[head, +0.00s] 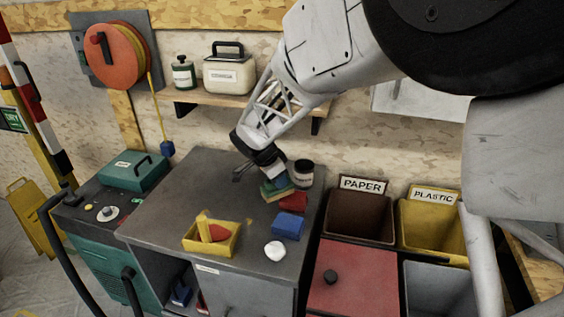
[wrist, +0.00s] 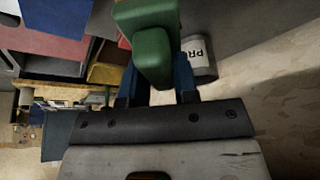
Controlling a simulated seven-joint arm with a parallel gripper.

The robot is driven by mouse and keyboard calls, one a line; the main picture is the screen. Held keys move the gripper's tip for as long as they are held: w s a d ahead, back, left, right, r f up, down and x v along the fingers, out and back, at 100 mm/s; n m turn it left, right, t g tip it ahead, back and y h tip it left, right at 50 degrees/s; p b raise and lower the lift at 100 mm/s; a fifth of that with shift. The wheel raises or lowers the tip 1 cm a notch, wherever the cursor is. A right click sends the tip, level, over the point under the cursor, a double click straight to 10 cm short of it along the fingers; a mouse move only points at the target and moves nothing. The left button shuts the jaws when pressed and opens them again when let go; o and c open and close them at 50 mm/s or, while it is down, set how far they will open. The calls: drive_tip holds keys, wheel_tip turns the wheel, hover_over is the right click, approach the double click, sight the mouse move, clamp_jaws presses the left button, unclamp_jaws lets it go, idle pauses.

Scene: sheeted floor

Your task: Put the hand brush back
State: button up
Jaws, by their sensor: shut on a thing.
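My gripper (head: 268,174) is over the back right of the grey workbench top (head: 180,190). It is shut on a green thing with a tan lower part, which looks like the hand brush (head: 277,190). In the wrist view the green brush (wrist: 150,45) sits between the blue fingers of my gripper (wrist: 157,82). It is low over the bench; I cannot tell whether it touches the top. A red block (head: 293,201) and a blue block (head: 288,226) lie just in front of it.
A dark labelled can (head: 303,173) stands close right of my gripper. A yellow tray (head: 212,247) holding a red item and a white round thing (head: 275,250) are at the bench front. PAPER (head: 360,215) and PLASTIC (head: 432,225) bins stand right. A shelf (head: 215,98) hangs behind.

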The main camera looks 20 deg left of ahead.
drive_tip(key=w+a, duration=0.4)
drive_tip(key=w, duration=0.4)
drive_tip(key=shift+a+f, duration=0.35)
drive_tip(key=shift+f, duration=0.1)
drive_tip(key=shift+f, duration=0.1)
drive_tip(key=shift+f, duration=1.7)
drive_tip(key=shift+f, duration=0.1)
drive_tip(key=o, duration=0.8)
drive_tip(key=shift+o, duration=0.2)
drive_tip(key=v, duration=1.2)
